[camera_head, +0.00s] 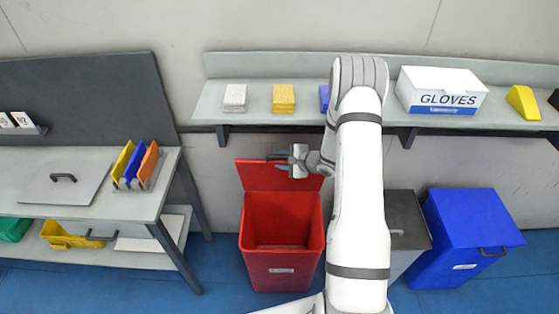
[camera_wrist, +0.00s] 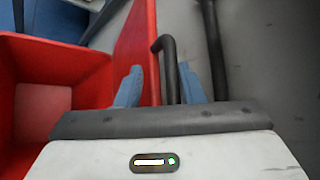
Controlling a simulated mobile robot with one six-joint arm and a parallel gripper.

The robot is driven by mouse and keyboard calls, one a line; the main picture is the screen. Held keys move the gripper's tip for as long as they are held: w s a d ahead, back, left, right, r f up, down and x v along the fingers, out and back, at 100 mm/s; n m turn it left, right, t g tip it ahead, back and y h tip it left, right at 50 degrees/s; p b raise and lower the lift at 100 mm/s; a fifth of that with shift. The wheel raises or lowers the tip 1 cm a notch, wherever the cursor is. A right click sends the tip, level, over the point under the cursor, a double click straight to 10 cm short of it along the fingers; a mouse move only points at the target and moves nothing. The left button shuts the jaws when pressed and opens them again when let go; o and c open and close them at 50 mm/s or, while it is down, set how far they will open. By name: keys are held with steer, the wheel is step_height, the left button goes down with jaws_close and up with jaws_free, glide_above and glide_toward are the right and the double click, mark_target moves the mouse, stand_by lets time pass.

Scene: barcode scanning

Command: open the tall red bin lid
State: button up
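The tall red bin (camera_head: 281,266) stands on the floor with its top open and its inside visible. Its red lid (camera_head: 256,178) is swung up, standing roughly upright at the back near the wall; the lid also shows edge-on in the wrist view (camera_wrist: 135,40). My gripper (camera_head: 283,167) is at the upper part of the lid. In the wrist view, its blue fingers (camera_wrist: 160,88) are apart, with the lid's black handle (camera_wrist: 169,65) between them. Gaps show beside the handle, so I see no clamping. My gripper partly covers the lid in the head view.
A wall shelf (camera_head: 365,108) with a gloves box (camera_head: 441,90) is above the bin. A dark grey bin (camera_head: 408,215) and a blue bin (camera_head: 466,235) stand to the right. A workbench (camera_head: 80,207) stands left, with floor between it and the red bin.

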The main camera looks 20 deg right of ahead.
steer(key=shift+d+r, duration=0.1)
steer(key=b+v, duration=0.1)
steer(key=v, duration=0.6)
steer(key=shift+s, duration=0.25)
steer(key=shift+d+r, duration=0.1)
steer(key=shift+d, duration=0.05)
